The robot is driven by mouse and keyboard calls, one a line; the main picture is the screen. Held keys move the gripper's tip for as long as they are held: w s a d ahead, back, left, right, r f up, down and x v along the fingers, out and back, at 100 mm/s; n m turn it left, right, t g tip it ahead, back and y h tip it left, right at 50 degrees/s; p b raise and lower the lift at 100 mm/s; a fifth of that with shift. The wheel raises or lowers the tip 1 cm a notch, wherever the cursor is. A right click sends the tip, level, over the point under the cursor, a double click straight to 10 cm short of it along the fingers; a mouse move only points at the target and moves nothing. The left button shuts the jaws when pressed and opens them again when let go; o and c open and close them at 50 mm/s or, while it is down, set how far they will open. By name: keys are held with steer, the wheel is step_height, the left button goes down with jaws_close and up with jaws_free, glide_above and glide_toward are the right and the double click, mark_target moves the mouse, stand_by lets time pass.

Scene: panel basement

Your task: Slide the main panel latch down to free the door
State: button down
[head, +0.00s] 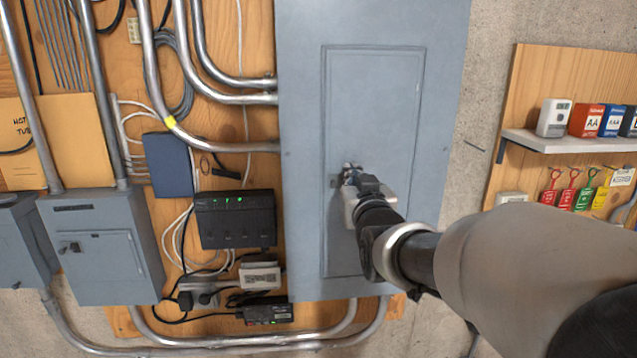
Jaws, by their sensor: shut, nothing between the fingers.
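The main panel (300,90) is a tall grey metal cabinet on the wall in the middle of the head view. Its door (375,110) is a narrow rectangle that looks closed in its frame. My gripper (350,174) is shut and empty, with its fingertips at the door's left edge, around mid-height. The latch lies in that area but is largely hidden behind my fingers, so I cannot tell its position. The fingertips look at or very close to the door surface; contact is not clear. My arm reaches in from the lower right and covers the door's lower right part.
A smaller grey box (103,250) is at the lower left, with metal conduits (160,90) running above it. A black device (235,218) with green lights is left of the panel. A white shelf (570,141) with small boxes is at the right. The wall between panel and shelf is mostly clear.

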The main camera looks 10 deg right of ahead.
steer(key=shift+s+b, duration=1.1)
steer(key=shift+s, duration=1.3)
steer(key=s+f+g+b, duration=1.3)
steer(key=s+f, duration=2)
steer(key=f, duration=0.1)
steer(key=shift+s+d, duration=0.15)
steer(key=shift+s, duration=0.1)
steer(key=c, duration=2.4)
jaws_free()
steer(key=shift+f, duration=0.1)
